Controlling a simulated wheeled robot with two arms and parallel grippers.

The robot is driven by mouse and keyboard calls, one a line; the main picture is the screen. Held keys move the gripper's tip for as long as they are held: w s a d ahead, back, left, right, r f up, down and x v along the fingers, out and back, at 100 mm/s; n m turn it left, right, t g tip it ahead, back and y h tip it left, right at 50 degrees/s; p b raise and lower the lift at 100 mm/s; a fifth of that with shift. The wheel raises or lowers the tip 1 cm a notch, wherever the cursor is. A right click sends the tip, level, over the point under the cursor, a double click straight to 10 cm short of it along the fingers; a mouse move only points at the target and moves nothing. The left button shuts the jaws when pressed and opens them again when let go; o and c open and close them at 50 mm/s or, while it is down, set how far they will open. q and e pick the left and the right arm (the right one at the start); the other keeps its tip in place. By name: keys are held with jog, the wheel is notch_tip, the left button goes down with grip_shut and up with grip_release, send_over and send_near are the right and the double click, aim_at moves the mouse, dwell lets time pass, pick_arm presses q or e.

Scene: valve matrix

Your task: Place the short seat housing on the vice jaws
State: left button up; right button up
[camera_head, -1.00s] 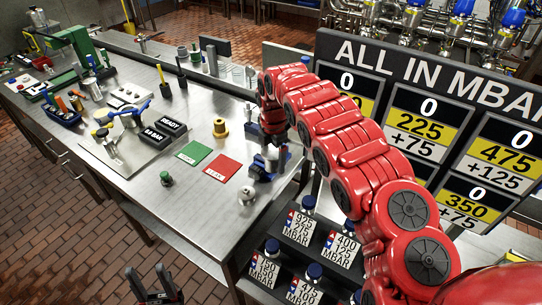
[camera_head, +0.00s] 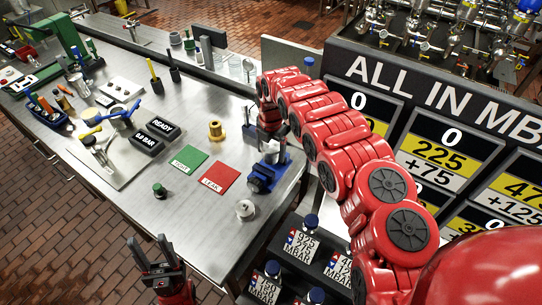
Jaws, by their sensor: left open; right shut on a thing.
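The vice (camera_head: 262,177) is small and blue with grey metal jaws, near the right edge of the steel bench. My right gripper (camera_head: 270,138) points down directly above it and is shut on a small grey metal part, the seat housing (camera_head: 269,147). The arm and fingers hide much of the housing. I cannot tell whether it touches the vice jaws. My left gripper (camera_head: 156,258) is open and empty, low in the view in front of the bench's front edge.
A green mat (camera_head: 189,158) and a red mat (camera_head: 220,177) lie left of the vice. A brass part (camera_head: 216,131), a silver round part (camera_head: 245,209) and a dark green knob (camera_head: 159,190) stand nearby. Labelled blue-capped bottles (camera_head: 303,238) stand below the bench's right edge.

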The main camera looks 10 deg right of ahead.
aim_at(271, 160)
jog(key=shift+w+f+p, duration=0.15)
jog(key=shift+f+p, duration=0.15)
jog(key=shift+f, duration=0.8)
jog(key=shift+a+f, duration=0.15)
jog(key=shift+f, duration=1.1)
jog(key=shift+d+f, duration=0.15)
jog(key=shift+d, duration=0.05)
jog(key=shift+f, duration=0.2)
jog(key=o, duration=1.3)
jog(key=shift+r, duration=0.1)
